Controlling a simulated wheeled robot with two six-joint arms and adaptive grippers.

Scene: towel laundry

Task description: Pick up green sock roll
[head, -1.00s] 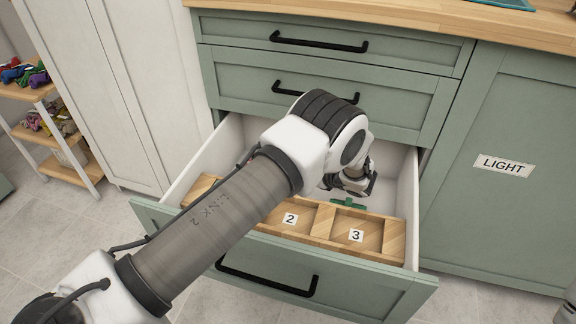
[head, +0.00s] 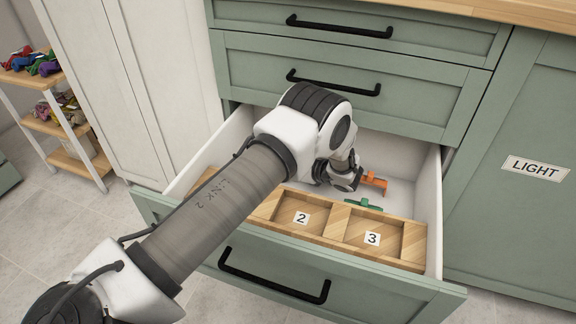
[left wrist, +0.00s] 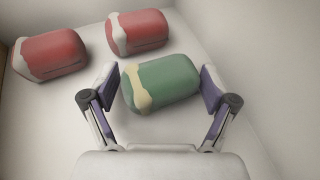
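The green sock roll (left wrist: 160,83) with a cream band at one end lies on the white drawer floor in the left wrist view. My left gripper (left wrist: 158,79) is open, with one finger on each side of the roll; I cannot tell whether either finger touches it. My right gripper is not in view.
Two red rolls (left wrist: 51,54) (left wrist: 138,31) lie nearby. The drawer (head: 435,210) holds a wooden divider tray (head: 337,222) marked 2 and 3. Small orange (head: 374,183) and green (head: 363,204) pieces show behind it. A shelf (head: 82,160) stands at far left.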

